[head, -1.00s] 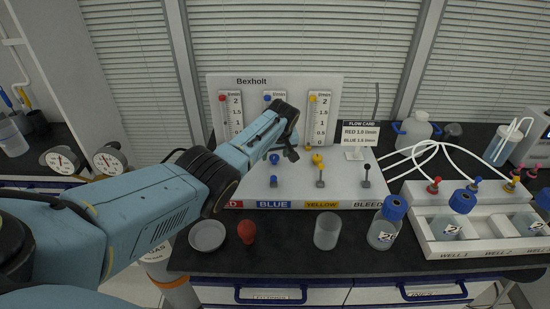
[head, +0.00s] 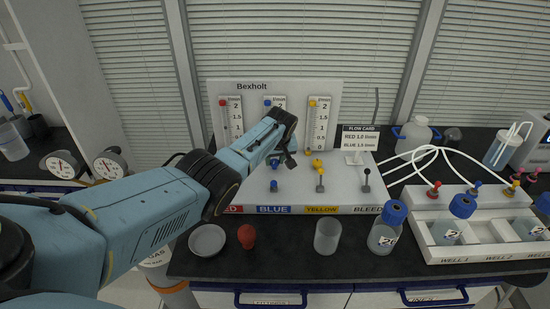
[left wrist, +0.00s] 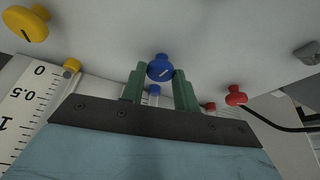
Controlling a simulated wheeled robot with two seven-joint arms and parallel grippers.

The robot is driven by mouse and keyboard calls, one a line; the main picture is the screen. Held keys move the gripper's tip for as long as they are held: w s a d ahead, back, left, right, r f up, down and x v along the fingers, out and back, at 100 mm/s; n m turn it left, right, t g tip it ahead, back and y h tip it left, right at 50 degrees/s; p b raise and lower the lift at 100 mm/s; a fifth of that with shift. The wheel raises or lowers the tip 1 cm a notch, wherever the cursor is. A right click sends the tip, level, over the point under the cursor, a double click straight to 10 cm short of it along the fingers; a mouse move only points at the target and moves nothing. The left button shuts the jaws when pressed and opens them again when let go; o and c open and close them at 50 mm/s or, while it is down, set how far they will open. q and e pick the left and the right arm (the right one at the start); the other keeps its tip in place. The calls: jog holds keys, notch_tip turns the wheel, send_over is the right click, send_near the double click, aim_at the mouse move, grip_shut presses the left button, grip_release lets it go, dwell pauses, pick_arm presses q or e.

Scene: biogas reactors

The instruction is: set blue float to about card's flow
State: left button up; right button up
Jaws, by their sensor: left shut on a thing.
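The Bexholt panel (head: 330,88) stands at the back of the bench with red, blue and yellow flow tubes. My left gripper (left wrist: 160,78) has its green fingers on either side of the blue knob (left wrist: 159,67) and is shut on it. In the head view the gripper (head: 283,160) is partly hidden by its own wrist, at the blue knob (head: 274,161). The lower blue tube is hidden by my arm there. In the wrist view a small blue piece (left wrist: 155,90) shows behind the knob; I cannot tell whether it is the float. The flow card (head: 360,138) lists red 1.0; the blue figure is blurred.
The yellow knob (left wrist: 26,24) and red knob (left wrist: 235,95) flank the gripper. Levers (head: 320,180) stand on the panel's base. A dish (head: 207,240), a red bulb (head: 247,236), a beaker (head: 327,236) and a blue-capped bottle (head: 385,228) stand in front.

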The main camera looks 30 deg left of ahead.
dwell(0.3)
pick_arm(q)
jog(key=o, duration=1)
jog(key=shift+c, duration=0.2)
jog(key=shift+s+d+r+p, duration=0.1)
jog(key=shift+s+r+p, duration=0.05)
jog(key=shift+r+p, duration=0.35)
jog(key=p+v, duration=0.3)
jog(key=v, duration=0.9)
